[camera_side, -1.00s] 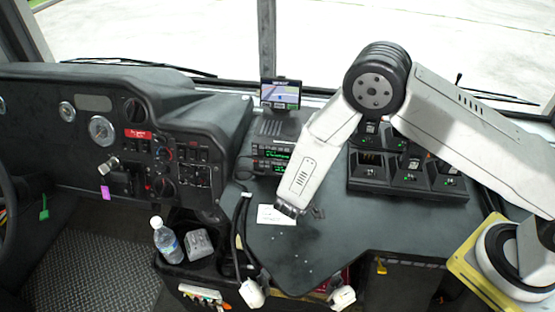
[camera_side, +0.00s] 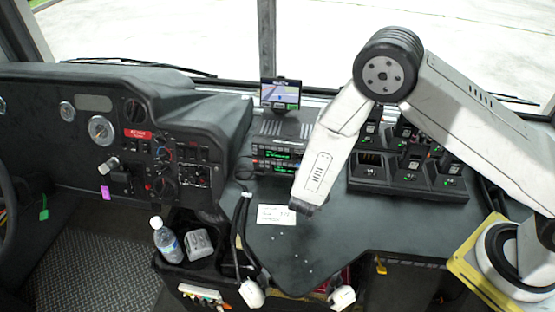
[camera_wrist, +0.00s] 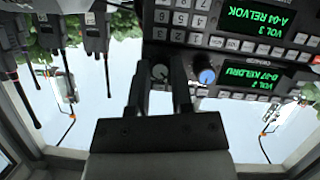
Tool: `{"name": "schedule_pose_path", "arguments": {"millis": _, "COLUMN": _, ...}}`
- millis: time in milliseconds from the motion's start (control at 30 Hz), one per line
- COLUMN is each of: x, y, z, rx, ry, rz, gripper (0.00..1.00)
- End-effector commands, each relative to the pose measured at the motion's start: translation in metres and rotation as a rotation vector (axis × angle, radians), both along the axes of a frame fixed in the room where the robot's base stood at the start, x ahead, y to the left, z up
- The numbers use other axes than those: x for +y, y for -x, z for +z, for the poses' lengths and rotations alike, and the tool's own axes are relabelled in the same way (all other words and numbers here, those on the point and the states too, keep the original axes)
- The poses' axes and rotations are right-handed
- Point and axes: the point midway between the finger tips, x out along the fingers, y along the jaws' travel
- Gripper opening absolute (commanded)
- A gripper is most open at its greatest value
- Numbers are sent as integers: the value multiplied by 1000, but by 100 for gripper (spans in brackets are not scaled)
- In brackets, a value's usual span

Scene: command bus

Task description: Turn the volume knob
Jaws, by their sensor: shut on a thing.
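In the wrist view, which is upside down, a dark round knob (camera_wrist: 160,72) with a pale mark sits between the two fingertips of my gripper (camera_wrist: 160,66), on a radio face. My gripper is shut on this knob. A blue knob (camera_wrist: 207,76) sits just right of the fingers, apart from them. The lit green display (camera_wrist: 250,83) on the same radio reads VOL 2.
A second radio display (camera_wrist: 262,27) reads VOL 3, with a keypad (camera_wrist: 190,18) beside it. Several black handsets (camera_side: 408,168) stand in chargers right of my arm. A small screen (camera_side: 280,93) stands above the radios. A white card (camera_side: 275,215) lies on the console.

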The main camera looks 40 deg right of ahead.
Motion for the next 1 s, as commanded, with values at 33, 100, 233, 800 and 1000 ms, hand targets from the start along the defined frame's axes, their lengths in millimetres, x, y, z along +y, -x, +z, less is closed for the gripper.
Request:
{"name": "schedule_pose_path", "arguments": {"millis": 33, "x": 0, "y": 0, "z": 0, "rx": -20, "ry": -21, "rz": 3, "gripper": 0}}
{"name": "schedule_pose_path", "arguments": {"millis": 100, "x": 0, "y": 0, "z": 0, "rx": -49, "ry": -49, "rz": 2, "gripper": 0}}
{"name": "schedule_pose_path", "arguments": {"millis": 233, "x": 0, "y": 0, "z": 0, "rx": -92, "ry": -92, "rz": 2, "gripper": 0}}
{"name": "schedule_pose_path", "arguments": {"millis": 800, "x": 0, "y": 0, "z": 1, "rx": -135, "ry": -133, "rz": 4, "gripper": 0}}
{"name": "schedule_pose_path", "arguments": {"millis": 1000, "x": 0, "y": 0, "z": 0, "rx": -135, "ry": -133, "rz": 3, "gripper": 62}}
